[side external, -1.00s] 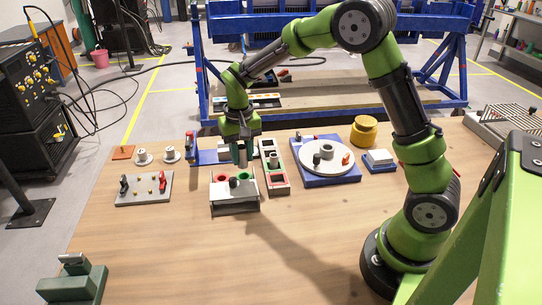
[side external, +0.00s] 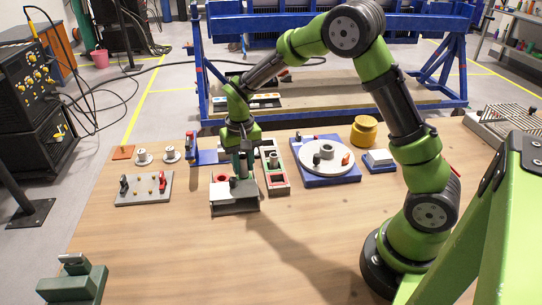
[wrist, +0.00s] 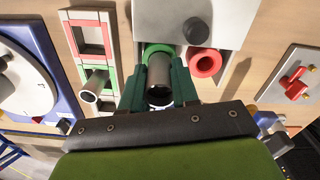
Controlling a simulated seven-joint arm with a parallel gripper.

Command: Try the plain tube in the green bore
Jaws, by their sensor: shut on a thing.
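My gripper (side external: 245,172) is shut on a plain grey tube (wrist: 160,72), held between its dark green fingers in the wrist view. The tube's open near end faces the camera. Its far end meets the green-ringed bore (wrist: 153,49) of the grey block (side external: 234,201); I cannot tell whether it is inside or just over it. In the side view the fingers hide the green ring.
A red and green tray (side external: 279,187) stands right of the block, with another grey tube (wrist: 89,95) in its green part. A blue base with a white turntable (side external: 326,157) is further right. A grey plate with red and black clamps (side external: 145,190) lies left.

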